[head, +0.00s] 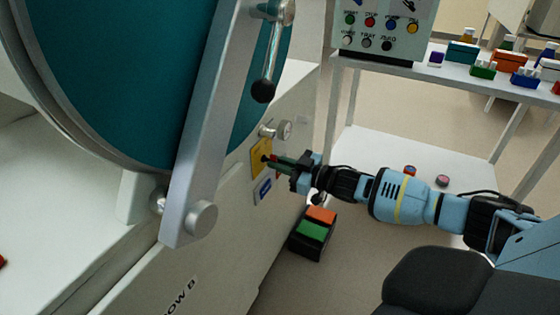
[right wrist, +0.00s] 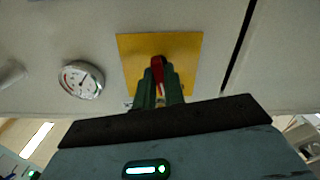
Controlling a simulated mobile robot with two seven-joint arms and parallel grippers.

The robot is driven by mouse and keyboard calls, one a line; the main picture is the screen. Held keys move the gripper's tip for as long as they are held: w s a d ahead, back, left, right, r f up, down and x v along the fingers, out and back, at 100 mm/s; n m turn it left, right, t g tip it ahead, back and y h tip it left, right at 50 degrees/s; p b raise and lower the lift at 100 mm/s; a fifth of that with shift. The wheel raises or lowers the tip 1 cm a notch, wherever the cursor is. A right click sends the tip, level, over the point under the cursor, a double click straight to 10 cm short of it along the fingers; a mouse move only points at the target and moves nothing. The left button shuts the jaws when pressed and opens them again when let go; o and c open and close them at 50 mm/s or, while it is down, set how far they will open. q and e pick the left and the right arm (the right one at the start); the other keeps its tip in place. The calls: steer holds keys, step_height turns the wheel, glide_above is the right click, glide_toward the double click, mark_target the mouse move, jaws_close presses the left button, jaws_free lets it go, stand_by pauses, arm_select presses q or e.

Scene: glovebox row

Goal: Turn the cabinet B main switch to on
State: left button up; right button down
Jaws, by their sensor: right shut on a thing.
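The main switch is a red handle (right wrist: 157,68) on a yellow plate (right wrist: 187,55), set on the cabinet's pale side panel. In the head view the yellow plate (head: 260,158) sits below a round gauge. My right gripper (head: 272,160) reaches in from the right, its green fingers at the plate. In the right wrist view my right gripper (right wrist: 158,78) is shut on the red handle, which stands roughly upright between the fingertips. The fingers hide the handle's lower part. My left gripper is not in view.
A gauge (head: 285,130) and a blue-and-white label (head: 264,190) flank the plate. A large round teal door (head: 110,70) with a metal bar and black-knobbed lever is at left. A shelf (head: 470,70) holds several small boxes.

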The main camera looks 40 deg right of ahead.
steer(key=shift+m+p, duration=0.35)
steer(key=shift+m, duration=0.75)
steer(key=c, duration=1.5)
jaws_free()
